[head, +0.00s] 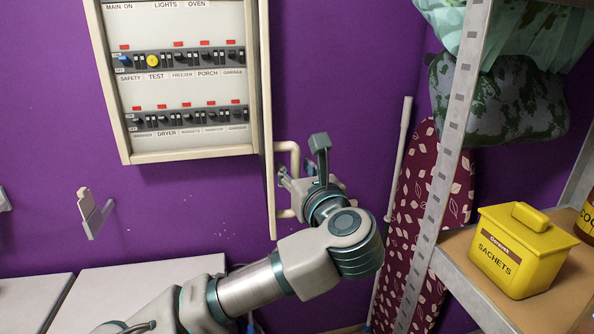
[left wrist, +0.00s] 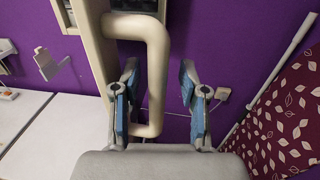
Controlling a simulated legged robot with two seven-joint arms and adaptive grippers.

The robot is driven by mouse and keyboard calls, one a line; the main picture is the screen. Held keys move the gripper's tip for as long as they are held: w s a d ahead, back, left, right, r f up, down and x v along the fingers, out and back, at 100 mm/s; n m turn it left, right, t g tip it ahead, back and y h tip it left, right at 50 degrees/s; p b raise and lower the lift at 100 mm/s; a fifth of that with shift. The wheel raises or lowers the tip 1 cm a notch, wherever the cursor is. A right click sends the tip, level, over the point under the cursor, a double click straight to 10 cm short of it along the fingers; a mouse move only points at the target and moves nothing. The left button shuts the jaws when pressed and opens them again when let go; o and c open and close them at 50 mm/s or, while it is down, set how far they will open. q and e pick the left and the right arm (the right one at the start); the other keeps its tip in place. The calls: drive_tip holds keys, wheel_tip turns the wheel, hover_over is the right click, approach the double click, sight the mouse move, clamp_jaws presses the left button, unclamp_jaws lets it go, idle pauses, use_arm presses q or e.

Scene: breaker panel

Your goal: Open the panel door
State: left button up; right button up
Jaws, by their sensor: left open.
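The breaker panel (head: 185,88) hangs on the purple wall with its rows of switches exposed. Its door (head: 267,120) is swung out at the panel's right side and shows nearly edge-on in the head view. A cream, looped handle (head: 291,147) sticks out from the door's right face. My left gripper (head: 301,182) is at the handle, right of the door. In the left wrist view, its blue-padded fingers (left wrist: 160,100) are open, with the handle's upright bar (left wrist: 157,70) between them. The left finger overlaps the handle's loop; I see no clear grip on the bar. My right gripper is not in view.
White surfaces (head: 150,280) stand below the panel. A metal shelf on the right carries a yellow sachets tin (head: 515,252). A dark red leaf-patterned ironing board (head: 425,200) and a pale pole (head: 400,150) lean near the wall. A wall hook (head: 92,212) is at left.

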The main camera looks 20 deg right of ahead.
use_arm(q)
drive_tip(key=s, duration=1.1)
drive_tip(key=shift+s+d, duration=0.35)
drive_tip(key=shift+d, duration=0.1)
